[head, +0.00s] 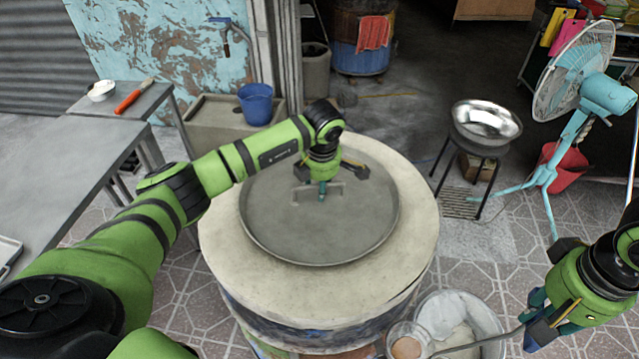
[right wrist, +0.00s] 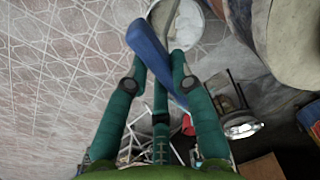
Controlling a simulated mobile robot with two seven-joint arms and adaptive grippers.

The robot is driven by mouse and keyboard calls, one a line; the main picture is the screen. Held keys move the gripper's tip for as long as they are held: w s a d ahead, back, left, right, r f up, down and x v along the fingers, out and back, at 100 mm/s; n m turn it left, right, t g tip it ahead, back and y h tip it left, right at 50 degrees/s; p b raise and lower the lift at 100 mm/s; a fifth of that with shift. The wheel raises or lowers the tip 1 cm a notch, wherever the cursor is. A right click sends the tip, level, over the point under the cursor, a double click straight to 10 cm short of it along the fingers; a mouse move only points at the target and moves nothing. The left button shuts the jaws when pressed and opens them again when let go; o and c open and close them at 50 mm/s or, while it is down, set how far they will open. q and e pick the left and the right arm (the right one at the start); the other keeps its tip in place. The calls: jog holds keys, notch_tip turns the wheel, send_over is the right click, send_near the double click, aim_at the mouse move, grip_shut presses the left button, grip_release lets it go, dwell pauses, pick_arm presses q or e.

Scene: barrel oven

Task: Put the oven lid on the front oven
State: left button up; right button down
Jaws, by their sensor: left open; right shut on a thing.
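The round grey oven lid (head: 290,235) lies flat on the broad pale top of the front oven (head: 230,255), with the oven rim showing all around it. The lid has a raised handle (head: 340,193) near its middle. My left gripper (head: 326,182) is open, pointing down at the handle; I cannot tell whether its fingers touch it. My right gripper (head: 548,318) is shut on a ladle, whose blue handle (right wrist: 152,52) crosses between the fingers in the right wrist view. Its thin metal shaft (head: 492,339) reaches left to a round bowl (head: 408,347).
A white bucket (head: 485,308) stands by the oven's front right. A metal basin on a stand (head: 485,122) and a turquoise fan (head: 590,90) stand at right. A grey table (head: 60,170) is at left, a blue bucket (head: 256,103) behind the oven. Tiled floor lies between.

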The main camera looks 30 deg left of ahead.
aim_at(321, 204)
notch_tip(321, 204, up, 8)
jog(key=p, duration=0.8)
jog(key=shift+r, duration=0.2)
pick_arm(q)
notch_tip(321, 204, up, 12)
jog(key=s+d, duration=0.1)
jog(key=s, duration=0.1)
jog(key=shift+d+p, duration=0.2)
jog(key=shift+p, duration=0.1)
pick_arm(e)
jog(key=shift+r, duration=0.2)
